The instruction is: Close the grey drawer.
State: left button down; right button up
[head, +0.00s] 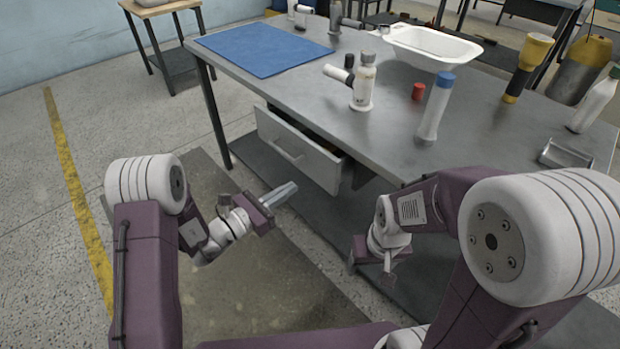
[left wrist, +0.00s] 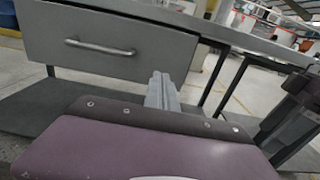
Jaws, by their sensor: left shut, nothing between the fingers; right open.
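The grey drawer (head: 300,149) sits under the metal table's top and is pulled partly out, with a dark gap showing behind its front. Its front panel and bar handle fill the upper left of the left wrist view (left wrist: 120,50). My left gripper (head: 292,187) is shut and empty, in front of the drawer and a little below its lower edge. Its closed fingers also show in the left wrist view (left wrist: 162,90), below the right part of the drawer front. My right gripper (head: 362,255) is right of the drawer, near the table's front edge; its fingers are mostly hidden.
The metal table (head: 330,75) holds a blue mat (head: 268,46), a white tub (head: 432,45), a white bottle (head: 363,85), a blue-capped tube (head: 435,106), a red cap (head: 418,91) and a yellow-black flashlight (head: 527,68). A table leg (head: 213,115) stands left of the drawer.

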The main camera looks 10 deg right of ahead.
aim_at(319, 170)
pick_arm(q)
jog(key=b+x, duration=0.1)
jog(key=x, duration=0.7)
jog(key=shift+w+d+b, duration=0.1)
jog(key=shift+d+b, duration=0.05)
jog(key=shift+b, duration=0.2)
pick_arm(e)
notch_tip(319, 170, down, 2)
jog(key=shift+f, duration=0.1)
